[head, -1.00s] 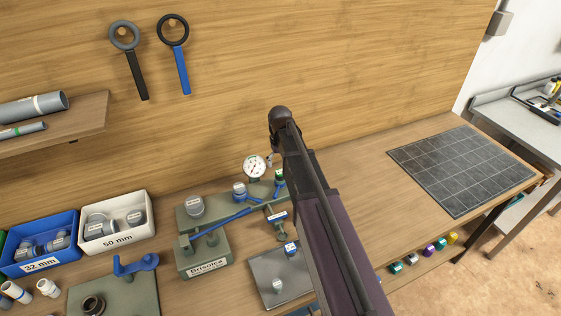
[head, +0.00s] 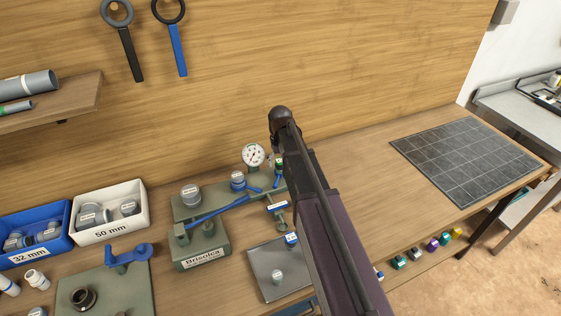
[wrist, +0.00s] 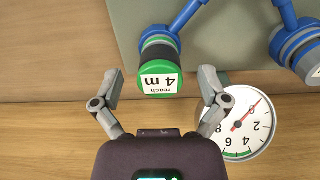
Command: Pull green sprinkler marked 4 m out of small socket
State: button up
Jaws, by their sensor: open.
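The green sprinkler (wrist: 158,77) marked "reach 4 m" shows its labelled green cap in the wrist view, upside down. Its dark ribbed neck and a blue collar are behind the cap, at the grey-green manifold plate (wrist: 220,35). My gripper (wrist: 161,74) is open, with one finger on each side of the cap and a gap on both sides. In the head view a small bit of the sprinkler (head: 279,163) shows beside my arm, which hides the fingers and most of the socket.
A pressure gauge (wrist: 239,122) sits close to my right finger in the wrist view. Blue fittings (wrist: 298,45) are at the upper right. In the head view a metal plate (head: 262,284) lies in front, and a dark gridded mat (head: 465,165) on clear bench to the right.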

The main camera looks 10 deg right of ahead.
aim_at(280, 160)
jog(key=shift+c, duration=0.2)
grip_shut()
dwell(0.4)
jog(key=shift+r+p, duration=3.1)
dwell(1.3)
jog(key=shift+r+p, duration=1.9)
jog(key=shift+p, duration=0.05)
